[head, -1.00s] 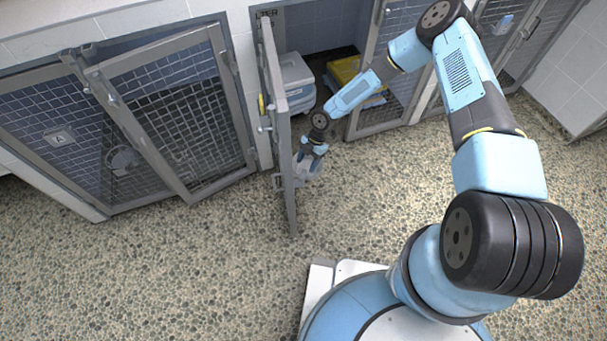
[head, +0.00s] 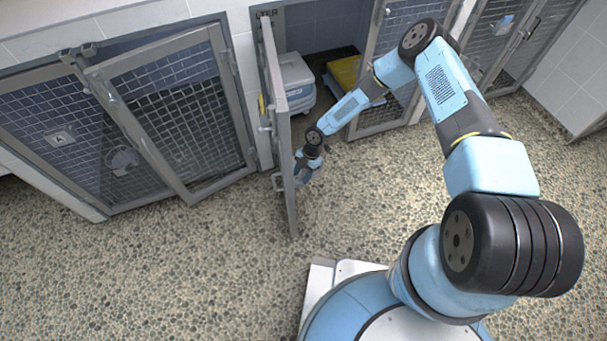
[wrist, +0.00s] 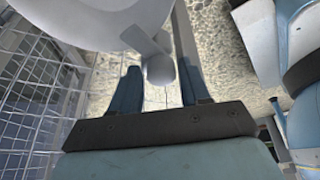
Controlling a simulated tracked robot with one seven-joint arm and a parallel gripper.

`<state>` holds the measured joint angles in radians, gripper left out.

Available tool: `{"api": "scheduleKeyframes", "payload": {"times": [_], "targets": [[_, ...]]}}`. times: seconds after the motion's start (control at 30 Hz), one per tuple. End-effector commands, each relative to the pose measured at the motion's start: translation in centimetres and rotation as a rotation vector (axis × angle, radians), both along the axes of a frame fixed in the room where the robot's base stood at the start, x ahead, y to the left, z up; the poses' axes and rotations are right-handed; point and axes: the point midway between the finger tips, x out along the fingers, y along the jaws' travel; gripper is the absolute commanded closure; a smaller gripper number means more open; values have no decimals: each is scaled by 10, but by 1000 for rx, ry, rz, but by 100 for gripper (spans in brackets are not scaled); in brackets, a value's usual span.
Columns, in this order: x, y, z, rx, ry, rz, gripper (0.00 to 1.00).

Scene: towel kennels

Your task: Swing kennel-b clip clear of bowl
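A kennel door (head: 277,120) stands swung open in the middle of the head view. My gripper (head: 303,178) is low beside its right face. In the wrist view, a pale grey round bowl (wrist: 95,12) shows at the top, cut off by the frame edge. A grey clip with a rounded knob (wrist: 160,69) reaches from the bowl's side down between my fingers. My gripper (wrist: 160,88) is open, with one finger on each side of the knob and narrow gaps. I cannot tell whether either finger touches it. The bowl cannot be made out in the head view.
The door's wire mesh (wrist: 30,95) runs close along the left of the wrist view. The open kennel holds a grey-blue box (head: 296,82) and a yellow item (head: 343,72). Kennel A (head: 58,137) at left has its own mesh door. The pebbled floor (head: 180,270) in front is clear.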

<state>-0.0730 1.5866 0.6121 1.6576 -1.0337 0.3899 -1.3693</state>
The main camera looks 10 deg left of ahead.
Motion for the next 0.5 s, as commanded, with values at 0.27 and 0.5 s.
{"api": "scheduleKeyframes", "payload": {"times": [0.27,0.5], "targets": [[0,0,0,1,0,0,81],[2,-3,0,2,-1,-4,97]]}}
